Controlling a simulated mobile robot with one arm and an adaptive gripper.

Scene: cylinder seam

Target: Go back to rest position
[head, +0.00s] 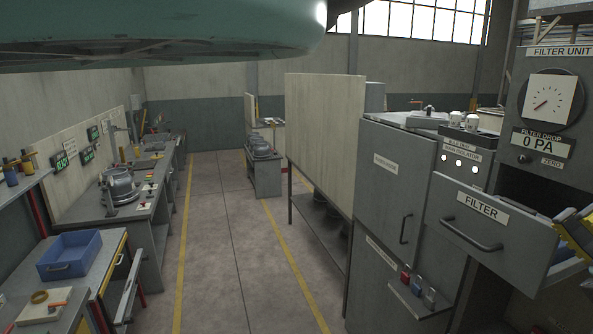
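My gripper is not clearly in view in the head view. I cannot see whether it holds anything. The drawer marked FILTER (494,224) is pulled out from the filter unit at the right. A yellow and dark piece (575,236) shows over the drawer's open end at the right edge. It is cut off by the picture edge, and I cannot tell what it is.
The filter unit's dial (551,100) and a 0 PA display (541,143) are above the drawer. Grey cabinets (395,195) and a pale panel (322,140) line the right. Benches and a blue bin (70,255) line the left. The aisle floor (232,250) between yellow lines is clear.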

